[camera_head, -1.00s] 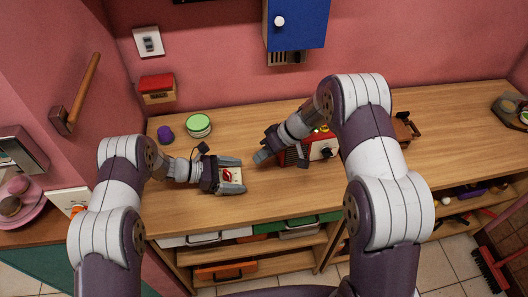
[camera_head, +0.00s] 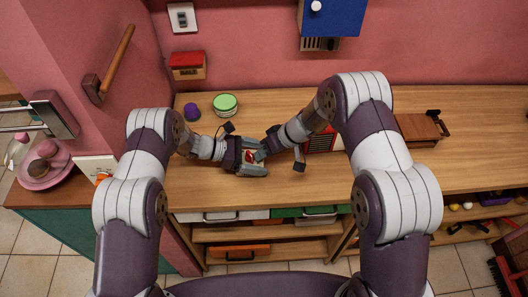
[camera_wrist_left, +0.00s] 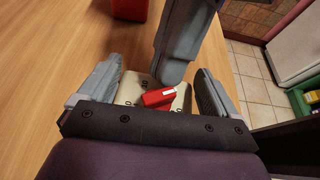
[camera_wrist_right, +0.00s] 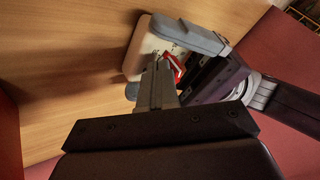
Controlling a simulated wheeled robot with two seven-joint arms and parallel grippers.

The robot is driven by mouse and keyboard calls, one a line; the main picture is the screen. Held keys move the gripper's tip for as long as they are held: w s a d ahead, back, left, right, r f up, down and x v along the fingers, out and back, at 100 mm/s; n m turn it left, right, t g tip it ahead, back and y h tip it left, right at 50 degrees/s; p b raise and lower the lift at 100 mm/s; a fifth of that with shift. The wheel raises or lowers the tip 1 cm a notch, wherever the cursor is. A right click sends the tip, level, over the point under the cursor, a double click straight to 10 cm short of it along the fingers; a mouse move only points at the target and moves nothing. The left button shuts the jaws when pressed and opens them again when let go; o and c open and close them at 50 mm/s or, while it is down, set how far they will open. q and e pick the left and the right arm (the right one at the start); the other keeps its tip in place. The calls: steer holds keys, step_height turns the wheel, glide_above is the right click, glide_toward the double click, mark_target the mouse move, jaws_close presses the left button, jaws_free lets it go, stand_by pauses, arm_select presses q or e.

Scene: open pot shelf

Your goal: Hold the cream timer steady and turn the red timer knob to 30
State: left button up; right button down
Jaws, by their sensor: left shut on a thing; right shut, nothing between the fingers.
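The cream timer (camera_wrist_left: 131,91) sits between the fingers of my left gripper (camera_head: 262,163), which is shut on it above the wooden counter. The red timer knob (camera_wrist_left: 158,97) is on the timer's face, with a white mark at one end. It also shows in the right wrist view (camera_wrist_right: 174,66). My right gripper (camera_wrist_right: 158,62) is shut and empty, its fingertips right at the knob. I cannot tell whether they touch it. In the head view the timer is mostly hidden by the two grippers.
A red toaster-like box (camera_head: 322,142) stands behind my right arm. A green-lidded jar (camera_head: 225,104) and a purple object (camera_head: 192,111) stand at the back left. A brown wooden item (camera_head: 422,127) lies on the right. The front of the counter (camera_head: 310,188) is clear.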

steer(key=shift+s+a+m+t, duration=0.35)
steer(key=shift+a+m+t, duration=0.05)
steer(key=shift+m, duration=0.2)
steer(key=m, duration=0.1)
steer(key=m+t, duration=0.1)
steer(key=m+h, duration=0.1)
steer(key=shift+s+a+t, duration=0.3)
steer(key=shift+s+t, duration=0.1)
steer(key=shift+s+a, duration=0.1)
steer(key=shift+a, duration=0.05)
